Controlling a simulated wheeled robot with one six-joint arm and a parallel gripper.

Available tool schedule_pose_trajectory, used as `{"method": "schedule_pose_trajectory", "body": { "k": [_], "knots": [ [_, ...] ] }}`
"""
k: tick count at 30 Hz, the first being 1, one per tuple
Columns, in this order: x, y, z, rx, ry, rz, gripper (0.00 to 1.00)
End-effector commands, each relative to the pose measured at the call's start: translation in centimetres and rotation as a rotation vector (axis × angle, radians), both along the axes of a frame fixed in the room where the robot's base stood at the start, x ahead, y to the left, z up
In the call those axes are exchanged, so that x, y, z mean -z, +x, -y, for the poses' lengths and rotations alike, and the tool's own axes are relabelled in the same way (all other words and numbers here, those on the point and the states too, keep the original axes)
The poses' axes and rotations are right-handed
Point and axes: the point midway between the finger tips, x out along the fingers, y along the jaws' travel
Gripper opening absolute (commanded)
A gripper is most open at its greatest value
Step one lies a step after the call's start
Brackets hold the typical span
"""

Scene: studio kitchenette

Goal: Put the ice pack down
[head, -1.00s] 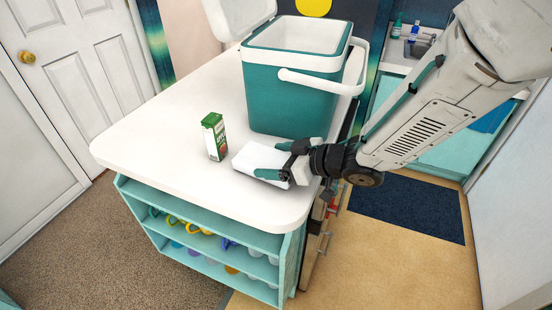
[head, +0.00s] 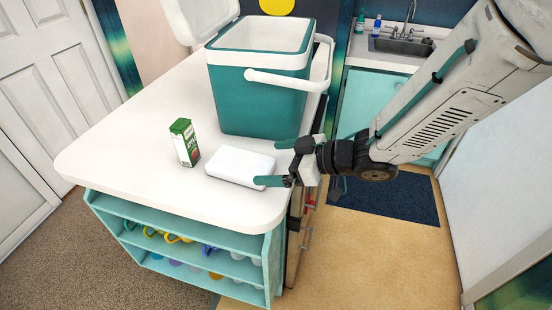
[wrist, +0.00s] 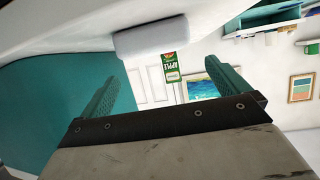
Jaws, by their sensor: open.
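The ice pack (head: 238,165), a white rounded block, lies flat on the white countertop (head: 130,139) in front of the cooler. It also shows in the wrist view (wrist: 150,38), just beyond my fingertips. My gripper (head: 269,164) is open with nothing between its teal fingers, at the right end of the ice pack. In the head view the near fingertip overlaps the pack's right corner; I cannot tell whether it touches. In the wrist view my gripper (wrist: 170,68) has its two fingers wide apart.
A green apple juice carton (head: 186,145) stands to the left. Shelves with cups (head: 180,238) are below the counter. The counter's left part is clear.

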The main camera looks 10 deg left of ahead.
Motion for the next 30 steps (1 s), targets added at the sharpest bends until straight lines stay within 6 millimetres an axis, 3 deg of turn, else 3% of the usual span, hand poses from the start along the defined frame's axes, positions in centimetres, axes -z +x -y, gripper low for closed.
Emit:
{"method": "schedule_pose_trajectory", "body": {
  "k": [9,11,14,17,18,20,22,25,27,30],
  "knots": [
    [-0.2,0.2,0.5,0.011,-0.006,0.006,1.0],
    [-0.6,1.0,1.2,0.049,-0.025,0.023,1.0],
    [-2.0,3.9,4.1,0.195,-0.099,0.078,1.0],
    [-4.5,7.4,9.9,0.437,-0.224,0.128,1.0],
    [-5.6,8.4,12.9,0.547,-0.28,0.132,1.0],
    [-7.0,8.9,17.5,0.706,-0.364,0.115,1.0],
    [-8.5,8.3,22.9,0.876,-0.456,0.064,1.0],
    [-10.0,5.1,29.5,1.083,-0.569,-0.065,1.0],
    [-10.7,1.5,33.1,1.194,-0.632,-0.19,1.0],
    [-11.3,-4.5,36.2,1.294,-0.695,-0.397,1.0]
  ]
}}
